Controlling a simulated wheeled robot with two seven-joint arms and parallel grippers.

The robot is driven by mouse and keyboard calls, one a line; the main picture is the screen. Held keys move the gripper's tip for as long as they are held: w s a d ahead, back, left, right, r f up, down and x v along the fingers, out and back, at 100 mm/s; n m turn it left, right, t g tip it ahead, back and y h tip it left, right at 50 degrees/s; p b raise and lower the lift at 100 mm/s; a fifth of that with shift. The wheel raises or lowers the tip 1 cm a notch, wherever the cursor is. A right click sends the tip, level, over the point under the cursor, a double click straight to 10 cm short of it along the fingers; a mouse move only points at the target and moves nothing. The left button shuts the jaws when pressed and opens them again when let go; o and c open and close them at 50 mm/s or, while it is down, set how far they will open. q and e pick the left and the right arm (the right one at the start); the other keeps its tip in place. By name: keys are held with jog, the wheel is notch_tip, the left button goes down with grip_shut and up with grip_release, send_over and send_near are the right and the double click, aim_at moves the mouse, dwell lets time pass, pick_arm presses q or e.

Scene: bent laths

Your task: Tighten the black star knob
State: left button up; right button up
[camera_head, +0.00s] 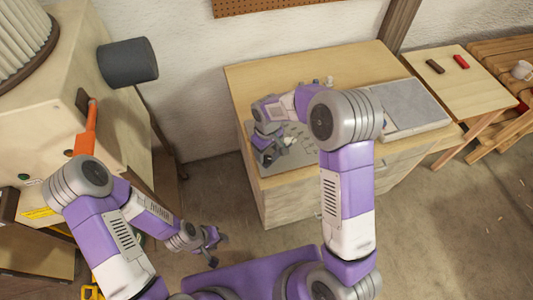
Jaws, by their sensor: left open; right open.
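I cannot make out the black star knob; it is too small or hidden. My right gripper (268,154) is open, low over a grey plate (303,142) with small dark marks on the wooden bench. A small pale part shows beside its fingers, and I cannot tell whether they touch it. My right arm covers part of the plate and bench. My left gripper (216,246) is open and empty, above the floor in front of the bench.
A wooden bench (265,75) carries a light grey slab (415,108) at its right. A wooden cabinet (65,95) with an orange lever (86,130) and dark cylinder (128,62) stands at left. A side table (450,85) stands at right. The right floor is clear.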

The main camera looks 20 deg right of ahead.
aim_at(267, 159)
jog(key=shift+f, duration=2.05)
jog(key=c, duration=1.1)
jog(key=shift+o, duration=0.2)
